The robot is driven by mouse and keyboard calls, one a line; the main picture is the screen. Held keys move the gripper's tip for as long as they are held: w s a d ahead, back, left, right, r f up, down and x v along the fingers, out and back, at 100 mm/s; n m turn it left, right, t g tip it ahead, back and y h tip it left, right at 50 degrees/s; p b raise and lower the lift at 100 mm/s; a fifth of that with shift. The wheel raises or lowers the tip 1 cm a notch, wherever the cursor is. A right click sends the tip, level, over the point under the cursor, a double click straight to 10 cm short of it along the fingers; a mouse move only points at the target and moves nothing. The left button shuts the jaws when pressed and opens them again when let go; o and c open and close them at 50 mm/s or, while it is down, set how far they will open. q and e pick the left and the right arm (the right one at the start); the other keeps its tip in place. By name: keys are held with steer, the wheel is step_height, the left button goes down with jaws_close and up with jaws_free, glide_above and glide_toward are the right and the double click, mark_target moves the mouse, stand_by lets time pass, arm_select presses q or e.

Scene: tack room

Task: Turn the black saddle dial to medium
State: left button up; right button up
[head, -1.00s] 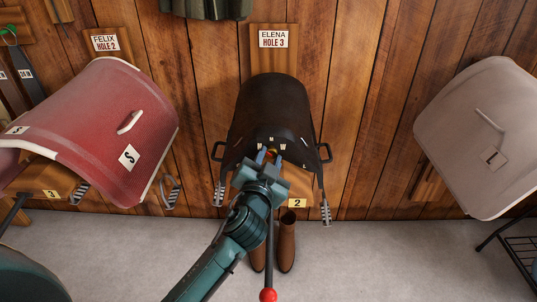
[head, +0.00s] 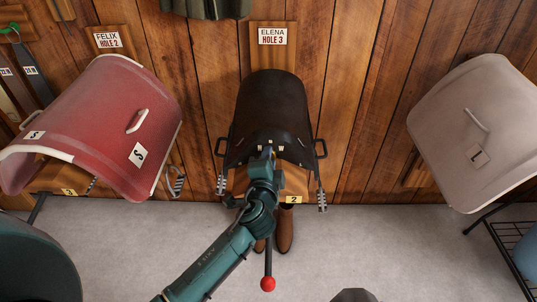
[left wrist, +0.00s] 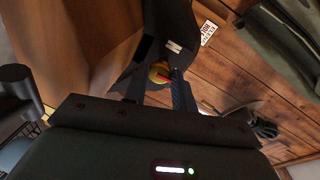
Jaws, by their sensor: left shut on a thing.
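The black saddle (head: 270,100) hangs on a wooden rack below the sign "ELENA HOLE 3". My left gripper (head: 267,155) is at its front edge and covers the dial in the head view. Small white letter marks show on the saddle just above the gripper. In the left wrist view the dial (left wrist: 159,71) is yellow with a red pointer, between the two fingers of my left gripper (left wrist: 158,90), which are shut on it. A white letter mark (left wrist: 174,46) lies beside the dial; which setting the pointer is at I cannot tell.
A red saddle (head: 95,125) hangs at left and a pale saddle (head: 470,130) at right. Brown boots (head: 285,230) stand under the black saddle. A rod with a red ball (head: 268,284) sticks out below it. A wire rack (head: 510,240) stands at lower right.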

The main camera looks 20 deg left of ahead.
arm_select(q)
steer(key=shift+r+m, duration=0.1)
steer(key=shift+m, duration=0.3)
steer(key=o, duration=1)
